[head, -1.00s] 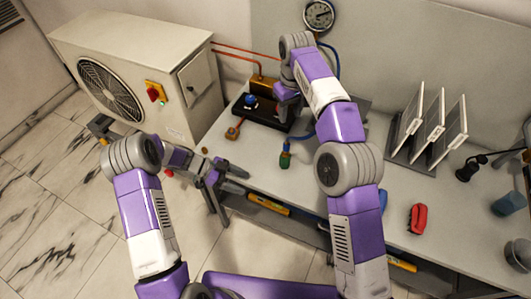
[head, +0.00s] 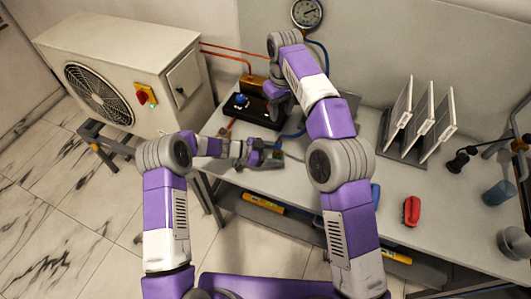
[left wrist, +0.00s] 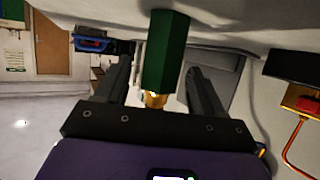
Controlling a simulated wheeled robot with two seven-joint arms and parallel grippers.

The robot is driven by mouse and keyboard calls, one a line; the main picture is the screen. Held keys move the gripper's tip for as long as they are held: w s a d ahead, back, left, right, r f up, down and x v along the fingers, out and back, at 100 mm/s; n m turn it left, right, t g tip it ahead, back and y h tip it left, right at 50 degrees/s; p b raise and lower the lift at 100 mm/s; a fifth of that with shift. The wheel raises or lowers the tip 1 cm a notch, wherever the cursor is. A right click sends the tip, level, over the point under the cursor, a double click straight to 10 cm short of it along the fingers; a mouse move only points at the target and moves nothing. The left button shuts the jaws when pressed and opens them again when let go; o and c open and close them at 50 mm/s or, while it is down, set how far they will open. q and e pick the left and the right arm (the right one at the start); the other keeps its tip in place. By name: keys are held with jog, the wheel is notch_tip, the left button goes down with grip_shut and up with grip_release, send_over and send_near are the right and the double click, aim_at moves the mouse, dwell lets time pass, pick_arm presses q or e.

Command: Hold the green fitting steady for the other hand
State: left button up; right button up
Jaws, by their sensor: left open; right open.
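The green fitting (left wrist: 166,55) fills the middle of the left wrist view, a green hexagonal body with a brass end (left wrist: 155,99). It stands between the two dark fingers of my open left gripper (head: 276,160), with a gap visible on both sides. In the head view the fitting is mostly hidden by that gripper, low over the bench near its front edge. My right gripper (head: 281,106) is open beside the black block with the blue knob (head: 241,99); its fingers are largely hidden by my right arm.
The bench (head: 372,212) carries a rack of upright panels (head: 424,122), a red object (head: 411,211) and a blue cup (head: 497,193). A large fan unit (head: 120,73) stands at the left. A round gauge (head: 307,13) is on the wall. A blue hose (head: 324,58) hangs below it.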

pick_arm(q)
jog(key=shift+w+d+f, duration=0.1)
jog(key=shift+d+f, duration=0.1)
jog(key=shift+d, duration=0.25)
jog(key=c, duration=1.3)
jog(key=shift+o, duration=0.2)
